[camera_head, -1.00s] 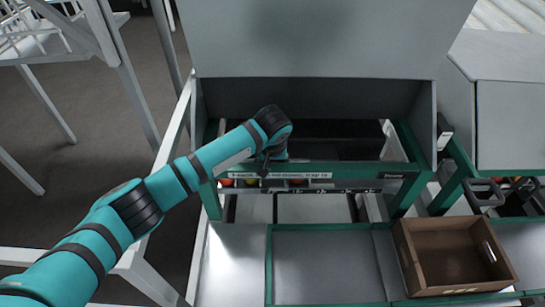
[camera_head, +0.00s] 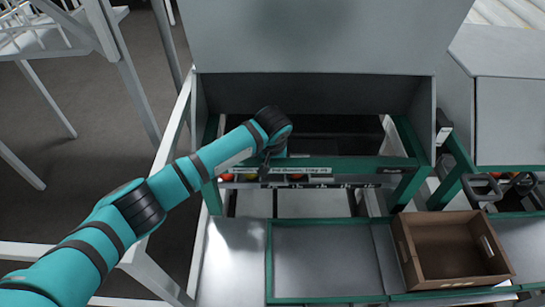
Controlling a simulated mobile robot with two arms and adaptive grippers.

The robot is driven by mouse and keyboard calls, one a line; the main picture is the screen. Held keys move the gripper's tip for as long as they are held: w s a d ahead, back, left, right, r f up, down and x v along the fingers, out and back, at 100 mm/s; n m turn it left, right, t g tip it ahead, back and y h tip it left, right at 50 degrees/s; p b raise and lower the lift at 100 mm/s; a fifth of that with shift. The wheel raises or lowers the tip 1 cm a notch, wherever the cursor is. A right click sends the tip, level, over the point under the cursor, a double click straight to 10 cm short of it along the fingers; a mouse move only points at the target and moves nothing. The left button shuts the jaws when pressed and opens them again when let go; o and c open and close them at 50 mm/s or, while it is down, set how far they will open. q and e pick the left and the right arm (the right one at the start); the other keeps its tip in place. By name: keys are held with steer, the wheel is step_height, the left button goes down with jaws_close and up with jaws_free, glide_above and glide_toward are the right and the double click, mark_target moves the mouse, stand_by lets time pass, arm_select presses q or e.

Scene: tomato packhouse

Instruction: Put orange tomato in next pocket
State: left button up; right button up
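My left arm reaches in from the left over the green-framed machine, and its wrist ends above the dark opening under the grey hood. Only a dark part of my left gripper (camera_head: 264,165) shows below the wrist; its fingers are hidden, so I cannot tell whether it holds anything. I cannot make out any pocket or tell which tomato is the orange one. My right gripper is not in view.
An empty brown wooden crate (camera_head: 456,249) stands on the grey, green-edged table (camera_head: 330,262) at the front right. The grey hood (camera_head: 320,37) covers the back of the machine. A white frame rail (camera_head: 167,135) runs along the left. The table's middle is clear.

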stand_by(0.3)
arm_select(q)
steer(key=o, duration=0.9)
steer(key=p+v, duration=0.5)
steer(key=p, duration=0.2)
steer(key=shift+w+d+r, duration=0.1)
steer(key=shift+r, duration=0.05)
steer(key=shift+s+p+v, duration=0.15)
steer(key=shift+p+v, duration=1.6)
steer(key=shift+p, duration=0.1)
steer(key=shift+s+p+v, duration=0.15)
steer(key=shift+p+v, duration=1.6)
steer(key=shift+p, duration=0.05)
